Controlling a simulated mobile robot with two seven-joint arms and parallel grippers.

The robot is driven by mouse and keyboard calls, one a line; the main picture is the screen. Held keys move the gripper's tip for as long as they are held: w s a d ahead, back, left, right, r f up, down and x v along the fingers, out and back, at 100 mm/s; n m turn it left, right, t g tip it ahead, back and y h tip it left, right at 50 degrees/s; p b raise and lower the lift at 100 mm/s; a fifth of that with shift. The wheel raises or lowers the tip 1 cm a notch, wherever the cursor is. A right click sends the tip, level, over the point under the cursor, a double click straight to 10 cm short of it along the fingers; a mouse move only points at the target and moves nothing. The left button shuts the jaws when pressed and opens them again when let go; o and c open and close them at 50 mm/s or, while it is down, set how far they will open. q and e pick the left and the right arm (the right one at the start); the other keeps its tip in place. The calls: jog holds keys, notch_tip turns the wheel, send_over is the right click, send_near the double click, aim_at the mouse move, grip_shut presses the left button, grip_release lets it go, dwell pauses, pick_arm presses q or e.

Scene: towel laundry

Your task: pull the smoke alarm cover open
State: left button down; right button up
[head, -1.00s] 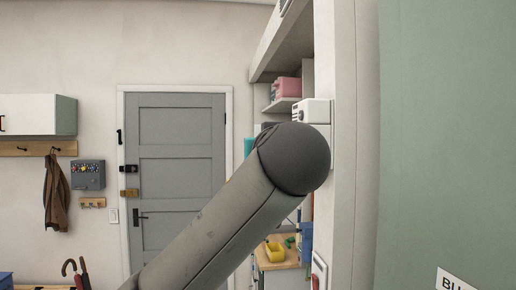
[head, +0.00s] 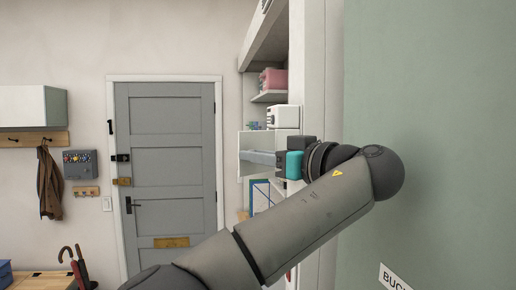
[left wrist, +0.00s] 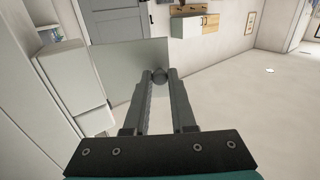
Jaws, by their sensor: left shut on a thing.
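My left gripper (head: 247,157) reaches left from the arm at the white wall edge. Its fingers are shut on a small dark round knob (left wrist: 160,75), which shows between the fingertips in the left wrist view. The knob sits at a flat, pale panel, seemingly the alarm cover (left wrist: 130,75). The cover (head: 256,139) stands swung out from the wall in the head view, partly behind the fingers. A white wall box (head: 284,117) with dark marks is just above the gripper. White casing (left wrist: 72,85) shows left of the fingers in the wrist view. The cover's hinge is not clear.
A grey door (head: 166,180) stands in the far wall. Shelves with a pink box (head: 272,79) are behind the gripper. A green wall (head: 430,130) is close on the right. Open floor (left wrist: 235,105) lies right of the fingers in the wrist view.

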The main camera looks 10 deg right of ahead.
pick_arm(q)
jog(key=shift+s+d+r+n+g+y, duration=0.1)
jog(key=shift+d+n+g+y, duration=0.05)
jog(key=shift+n+g+y, duration=0.2)
dwell(0.3)
jog(key=c, duration=0.7)
grip_release()
jog(key=shift+c, duration=0.2)
